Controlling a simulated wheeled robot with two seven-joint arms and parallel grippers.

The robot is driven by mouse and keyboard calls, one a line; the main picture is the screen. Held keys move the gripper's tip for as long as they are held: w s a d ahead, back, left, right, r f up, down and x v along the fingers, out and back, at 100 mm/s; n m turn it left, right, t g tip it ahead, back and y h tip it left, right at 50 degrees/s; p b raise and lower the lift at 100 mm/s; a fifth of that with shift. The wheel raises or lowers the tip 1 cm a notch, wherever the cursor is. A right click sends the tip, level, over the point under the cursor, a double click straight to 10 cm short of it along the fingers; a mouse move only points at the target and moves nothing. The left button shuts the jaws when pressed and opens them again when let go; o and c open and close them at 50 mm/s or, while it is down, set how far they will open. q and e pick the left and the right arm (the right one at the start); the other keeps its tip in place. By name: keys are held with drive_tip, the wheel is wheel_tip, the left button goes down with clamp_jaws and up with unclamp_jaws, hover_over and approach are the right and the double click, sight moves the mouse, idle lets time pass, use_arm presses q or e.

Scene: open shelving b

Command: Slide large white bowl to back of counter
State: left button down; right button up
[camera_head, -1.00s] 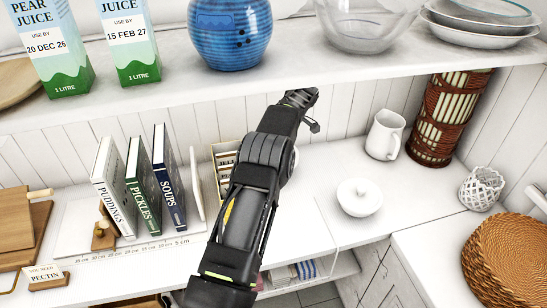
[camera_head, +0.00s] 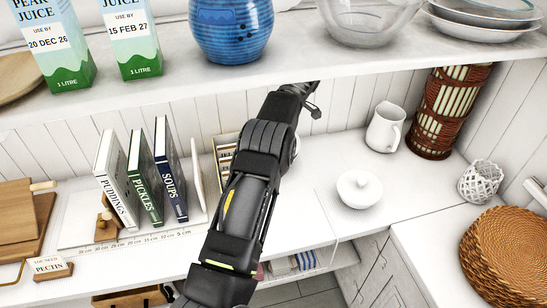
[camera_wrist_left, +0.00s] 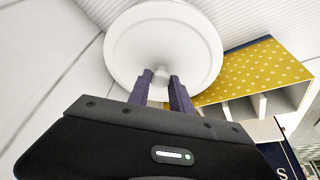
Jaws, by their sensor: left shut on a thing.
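In the head view my own arm covers the gripper and nearly all of this bowl; only a thin pale edge shows beside the arm. My right gripper is in neither view.
A yellow dotted box with compartments (camera_wrist_left: 255,70) stands close beside the bowl. Upright books (camera_head: 145,180) are left of my arm. A shelf (camera_head: 330,62) overhangs the counter.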

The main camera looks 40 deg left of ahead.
use_arm(q)
drive_tip(key=shift+f+b, duration=0.95)
drive_tip(key=shift+f, duration=0.25)
idle(0.3)
drive_tip(key=c, duration=1.1)
unclamp_jaws()
drive_tip(key=shift+r, duration=0.1)
drive_tip(key=shift+d+r, duration=0.15)
drive_tip(key=shift+r, duration=0.1)
drive_tip(key=v, duration=0.7)
drive_tip(key=shift+b, duration=0.4)
drive_tip(key=shift+d, duration=0.1)
